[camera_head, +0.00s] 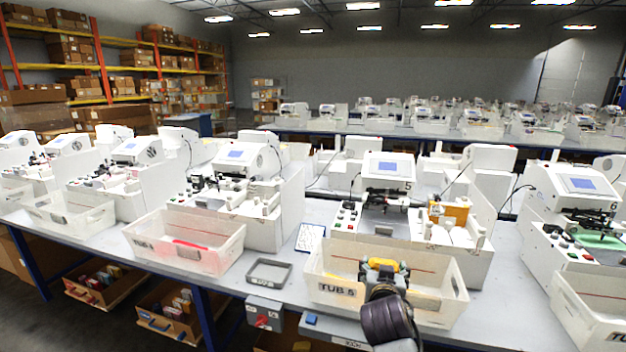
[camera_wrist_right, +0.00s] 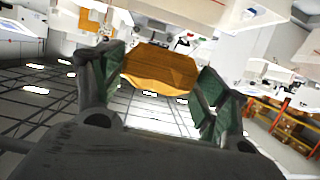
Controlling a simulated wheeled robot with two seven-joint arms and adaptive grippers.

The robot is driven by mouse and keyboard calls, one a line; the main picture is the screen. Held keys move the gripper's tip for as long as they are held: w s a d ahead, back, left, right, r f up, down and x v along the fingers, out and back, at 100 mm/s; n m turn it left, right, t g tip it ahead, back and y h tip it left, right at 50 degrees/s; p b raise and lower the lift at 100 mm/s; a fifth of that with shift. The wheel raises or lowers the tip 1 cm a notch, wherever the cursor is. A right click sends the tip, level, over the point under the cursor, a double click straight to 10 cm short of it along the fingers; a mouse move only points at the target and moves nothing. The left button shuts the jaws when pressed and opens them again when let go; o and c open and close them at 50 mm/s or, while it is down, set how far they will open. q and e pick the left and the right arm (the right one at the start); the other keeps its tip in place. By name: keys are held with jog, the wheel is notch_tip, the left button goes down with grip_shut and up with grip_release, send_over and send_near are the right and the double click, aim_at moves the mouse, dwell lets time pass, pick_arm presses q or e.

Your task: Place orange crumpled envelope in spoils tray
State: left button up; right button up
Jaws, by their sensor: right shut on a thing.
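My right gripper (camera_head: 382,274) is over the white bin marked TUB 5 (camera_head: 336,290). It is shut on an orange envelope (camera_head: 386,264), whose upper edge shows above the fingers. In the right wrist view the orange envelope (camera_wrist_right: 160,70) sits between the two fingertips (camera_wrist_right: 160,88), with a bent outline. I cannot tell how far it is above the bin floor. A small grey tray (camera_head: 250,281) with lettering on its front, likely the spoils tray, lies on the table left of TUB 5 and looks empty. My left gripper is not in view.
A white machine (camera_head: 390,165) stands behind TUB 5, with another orange piece (camera_head: 450,213) on it. A white bin (camera_head: 150,245) stands left of the grey tray. A printed card (camera_head: 310,237) lies behind the tray. A grey box with a red switch (camera_head: 264,316) hangs at the table's front edge.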

aim_at(373, 265)
jog(key=shift+w+a+r+y, duration=0.25)
jog(key=shift+w+r+y, duration=0.05)
jog(key=shift+w+r, duration=0.15)
jog(key=r, duration=0.1)
jog(key=a+r+n+y, duration=0.1)
jog(key=r, duration=0.1)
jog(key=w+a+r+n+y, duration=0.1)
jog(key=r, duration=0.1)
jog(key=shift+a+r, duration=0.2)
jog(key=shift+a, duration=0.05)
jog(key=shift+r, duration=0.35)
jog(key=shift+s+r+n+y, duration=0.1)
jog(key=shift+r+n+y, duration=0.05)
jog(key=shift+n+y, duration=0.15)
jog(key=shift+s+d+f+y, duration=0.15)
jog(key=shift+d+f, duration=0.05)
jog(key=shift+f, duration=0.2)
jog(key=shift+s+d+f+y, duration=0.1)
jog(key=shift+d+f+y, duration=0.05)
jog(key=shift+f, duration=0.2)
jog(key=s+d+f, duration=0.2)
jog(key=s+f, duration=0.2)
jog(key=f, duration=0.4)
jog(key=s+d+f, duration=0.2)
jog(key=s+f, duration=0.2)
jog(key=f, duration=0.5)
jog(key=s+d+f, duration=0.2)
jog(key=s+f, duration=0.3)
jog(key=f, duration=0.4)
jog(key=shift+w+f, duration=0.1)
